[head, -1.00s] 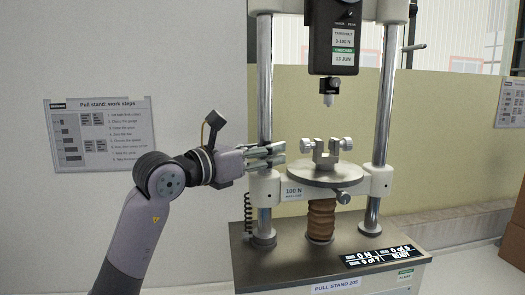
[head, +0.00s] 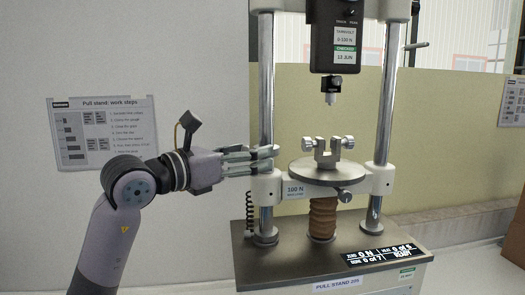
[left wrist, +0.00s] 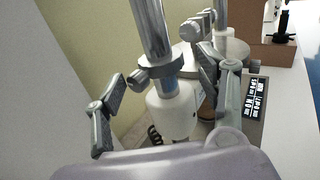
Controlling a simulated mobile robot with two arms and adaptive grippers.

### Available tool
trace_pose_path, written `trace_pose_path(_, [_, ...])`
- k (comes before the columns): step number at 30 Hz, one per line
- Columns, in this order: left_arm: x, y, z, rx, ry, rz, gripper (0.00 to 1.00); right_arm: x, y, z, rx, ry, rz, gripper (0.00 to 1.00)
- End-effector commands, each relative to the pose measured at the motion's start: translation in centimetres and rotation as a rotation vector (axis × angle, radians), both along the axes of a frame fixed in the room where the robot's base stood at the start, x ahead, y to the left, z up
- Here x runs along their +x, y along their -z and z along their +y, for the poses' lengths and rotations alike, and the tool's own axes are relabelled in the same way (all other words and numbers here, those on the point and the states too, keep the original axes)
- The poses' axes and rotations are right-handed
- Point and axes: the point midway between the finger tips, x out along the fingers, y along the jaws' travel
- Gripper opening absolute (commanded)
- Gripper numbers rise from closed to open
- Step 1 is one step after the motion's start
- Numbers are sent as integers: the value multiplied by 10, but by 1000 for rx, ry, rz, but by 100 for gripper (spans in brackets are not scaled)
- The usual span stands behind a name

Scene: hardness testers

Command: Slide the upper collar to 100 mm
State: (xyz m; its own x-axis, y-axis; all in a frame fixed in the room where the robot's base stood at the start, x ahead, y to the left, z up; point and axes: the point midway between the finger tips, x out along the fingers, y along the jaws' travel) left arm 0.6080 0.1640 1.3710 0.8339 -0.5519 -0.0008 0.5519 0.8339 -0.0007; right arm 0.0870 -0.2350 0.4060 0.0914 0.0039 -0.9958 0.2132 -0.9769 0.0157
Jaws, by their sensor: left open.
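The pull stand's left column (head: 266,85) is a chrome rod. In the head view my fingers hide this collar. My left gripper (head: 272,159) is open, its fingers level at the left column, just above the white crosspiece (head: 265,187). In the left wrist view the two fingers stand apart on either side of the rod and collar. I cannot read a millimetre scale. My right gripper is not in view.
The round table (head: 320,170) with a two-knob clamp (head: 328,150) stands right of my fingers. A force gauge (head: 335,40) hangs above it. The right column (head: 382,110) and the base display (head: 379,256) are farther right. Free room lies left of the stand.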

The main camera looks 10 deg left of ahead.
Motion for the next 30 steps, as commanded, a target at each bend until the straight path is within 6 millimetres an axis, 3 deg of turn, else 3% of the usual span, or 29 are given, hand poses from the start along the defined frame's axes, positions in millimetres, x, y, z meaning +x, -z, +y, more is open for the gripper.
trace_pose_path(6, [-37,1,25,3,-1,1,66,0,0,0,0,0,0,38])
trace_pose_path(12, [-55,0,36,1,0,-1,66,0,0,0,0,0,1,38])
trace_pose_path(30, [-58,0,38,-1,1,-1,66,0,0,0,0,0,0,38])
